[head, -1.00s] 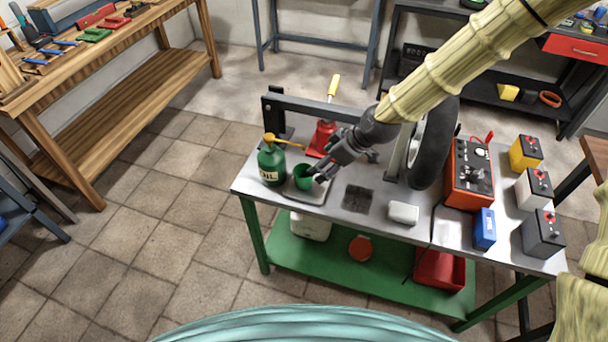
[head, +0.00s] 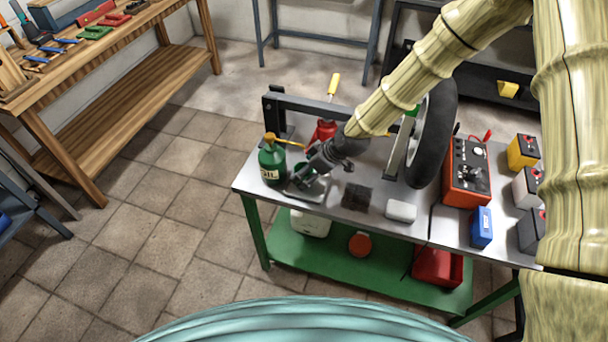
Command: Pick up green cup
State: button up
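The green cup (head: 301,169) stands on a small light tray (head: 312,196) near the left end of the metal-topped workbench, beside the green oil can. Only a sliver of the cup shows, because my gripper covers most of it. My gripper (head: 302,184) is dark grey and comes in low from the upper right, with its fingers at the cup. I cannot tell whether the fingers touch the cup, or whether they are open or shut.
The oil can (head: 272,164) with its yellow spout is close on the left. A red jack (head: 323,132) stands behind, and a wheel (head: 434,135) stands upright to the right. A dark pad (head: 357,195), a white block (head: 401,211) and a red charger (head: 468,175) lie further right.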

jog(key=shift+x, duration=1.15)
jog(key=c, duration=1.1)
jog(key=shift+r, duration=0.15)
